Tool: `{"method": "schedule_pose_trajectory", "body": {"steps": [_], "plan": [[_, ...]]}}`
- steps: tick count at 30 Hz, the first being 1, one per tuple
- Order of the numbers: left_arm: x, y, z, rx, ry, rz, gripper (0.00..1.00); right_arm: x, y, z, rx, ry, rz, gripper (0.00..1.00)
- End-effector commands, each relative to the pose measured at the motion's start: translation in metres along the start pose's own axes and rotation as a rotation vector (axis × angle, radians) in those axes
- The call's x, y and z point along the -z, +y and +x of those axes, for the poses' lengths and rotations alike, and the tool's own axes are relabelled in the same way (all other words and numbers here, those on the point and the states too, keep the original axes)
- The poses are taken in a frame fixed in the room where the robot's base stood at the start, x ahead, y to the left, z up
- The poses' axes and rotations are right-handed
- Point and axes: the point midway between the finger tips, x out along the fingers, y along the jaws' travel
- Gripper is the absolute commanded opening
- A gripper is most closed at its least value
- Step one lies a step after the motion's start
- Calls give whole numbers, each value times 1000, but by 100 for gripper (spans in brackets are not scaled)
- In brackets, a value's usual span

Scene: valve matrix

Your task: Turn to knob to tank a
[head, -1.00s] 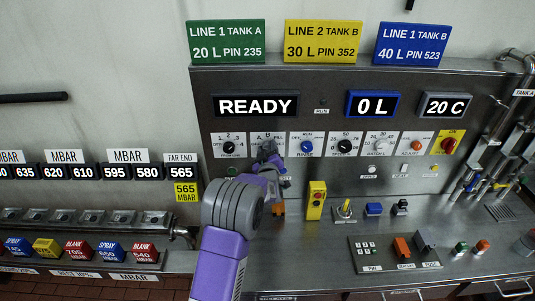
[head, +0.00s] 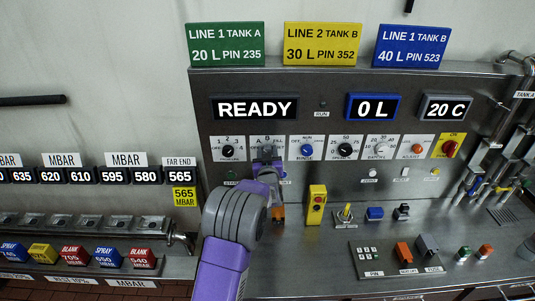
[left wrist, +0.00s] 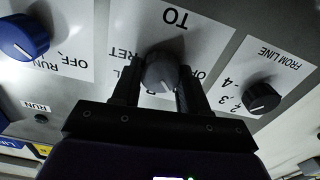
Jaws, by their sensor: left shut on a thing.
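The dark TO knob (left wrist: 161,72) sits on a white label plate in the left wrist view, where the lettering appears upside down. My left gripper (left wrist: 153,84) has one finger on each side of this knob and is shut on it. In the head view my left gripper (head: 268,155) is at the selector plate (head: 267,139) marked A and B, second from the left in the row, and covers its knob. I cannot tell which mark the knob points to. The green LINE 1 TANK A sign (head: 227,45) hangs above. My right gripper is not in view.
The FROM LINE knob (left wrist: 262,97) and the blue rinse knob (left wrist: 24,37) flank the held knob closely. The display (head: 254,108) reads READY. A yellow button box (head: 316,205) and several switches stand on the steel counter below.

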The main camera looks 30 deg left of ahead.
Motion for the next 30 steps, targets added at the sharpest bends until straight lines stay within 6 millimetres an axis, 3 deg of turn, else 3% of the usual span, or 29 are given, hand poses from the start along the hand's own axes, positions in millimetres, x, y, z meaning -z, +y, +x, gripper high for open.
{"method": "schedule_pose_trajectory", "body": {"steps": [7, 8, 12, 23, 30], "plan": [[0, 0, 0, 0, -1, 0, 13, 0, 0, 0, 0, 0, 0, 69], [0, 0, 0, 0, -1, -1, 47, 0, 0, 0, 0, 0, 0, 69], [0, 0, 0, 0, -1, -1, 68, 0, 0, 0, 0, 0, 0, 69], [0, 0, -3, 0, 0, -2, 69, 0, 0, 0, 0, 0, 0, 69], [0, 0, -32, -1, -2, -4, 69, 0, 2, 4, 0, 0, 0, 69]]}}
